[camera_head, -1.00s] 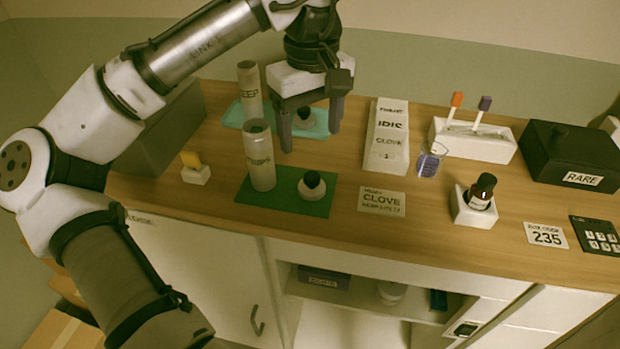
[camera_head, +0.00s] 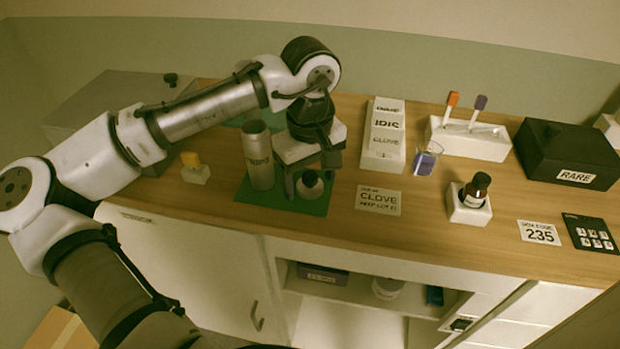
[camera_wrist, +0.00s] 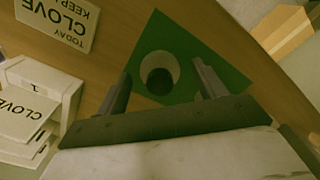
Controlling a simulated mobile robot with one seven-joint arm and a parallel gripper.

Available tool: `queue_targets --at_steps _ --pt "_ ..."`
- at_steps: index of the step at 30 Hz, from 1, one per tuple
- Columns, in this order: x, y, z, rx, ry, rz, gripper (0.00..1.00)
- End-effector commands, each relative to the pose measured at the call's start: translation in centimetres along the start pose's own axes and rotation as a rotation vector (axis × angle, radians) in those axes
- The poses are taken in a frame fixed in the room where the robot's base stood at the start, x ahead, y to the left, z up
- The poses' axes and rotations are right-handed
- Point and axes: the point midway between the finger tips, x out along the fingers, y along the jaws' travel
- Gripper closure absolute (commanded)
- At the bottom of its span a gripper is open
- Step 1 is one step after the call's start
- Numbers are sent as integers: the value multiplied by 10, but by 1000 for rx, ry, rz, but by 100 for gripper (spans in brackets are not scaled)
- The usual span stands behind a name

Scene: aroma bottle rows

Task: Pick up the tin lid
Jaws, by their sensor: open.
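The tin lid (camera_head: 309,190) looks like a pale round disc with a dark knob on top. It lies on the green mat (camera_head: 265,207), right of a tall grey-beige tin (camera_head: 259,160). In the wrist view the lid (camera_wrist: 151,62) shows between my two fingers, over the green mat (camera_wrist: 176,33). My gripper (camera_head: 310,186) points down over the lid, open, with one finger on each side. The fingers also show in the wrist view (camera_wrist: 163,72). I cannot tell whether they touch the lid.
A CLOVE card (camera_head: 378,200) lies right of the mat. A white stepped label rack (camera_head: 383,140), a small glass (camera_head: 426,160) and a dark bottle (camera_head: 476,187) in a white holder stand further right. The counter's front edge is close to the mat.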

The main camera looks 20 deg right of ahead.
Motion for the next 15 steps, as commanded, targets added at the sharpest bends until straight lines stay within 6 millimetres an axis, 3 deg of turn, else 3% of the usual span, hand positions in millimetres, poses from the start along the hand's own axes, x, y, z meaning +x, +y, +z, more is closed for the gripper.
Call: queue_targets --at_steps 2,12,15 --pt "0 0 0 0 0 0 32" --pt "0 0 0 0 0 0 76" --pt "0 0 0 0 0 0 77"
